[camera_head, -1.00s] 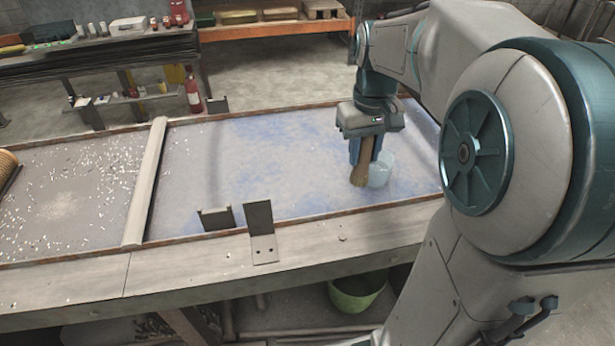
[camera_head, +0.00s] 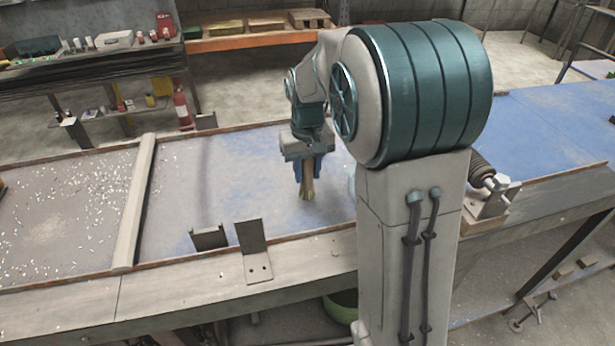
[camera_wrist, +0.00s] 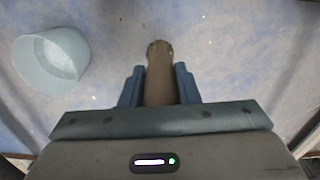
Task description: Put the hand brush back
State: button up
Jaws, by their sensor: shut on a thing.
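The hand brush (camera_head: 307,188) is brown and hangs roughly upright, bristle end down, over the blue-stained table surface. My gripper (camera_head: 307,172) is shut on it, with one blue finger on each side. In the wrist view the brush (camera_wrist: 159,75) stands out between the two fingers of my gripper (camera_wrist: 159,88). I cannot tell whether its lower end touches the surface.
A pale blue cup (camera_wrist: 50,62) stands to the left in the wrist view; my arm hides most of it in the head view. Metal brackets (camera_head: 254,250) stand at the table's near edge. A raised bar (camera_head: 134,200) crosses the table, with white bits beyond it.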

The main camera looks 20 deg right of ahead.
aim_at(307, 180)
jog(key=shift+f, duration=1.4)
jog(key=shift+f, duration=0.2)
jog(key=o, duration=1)
jog(key=shift+c, duration=0.2)
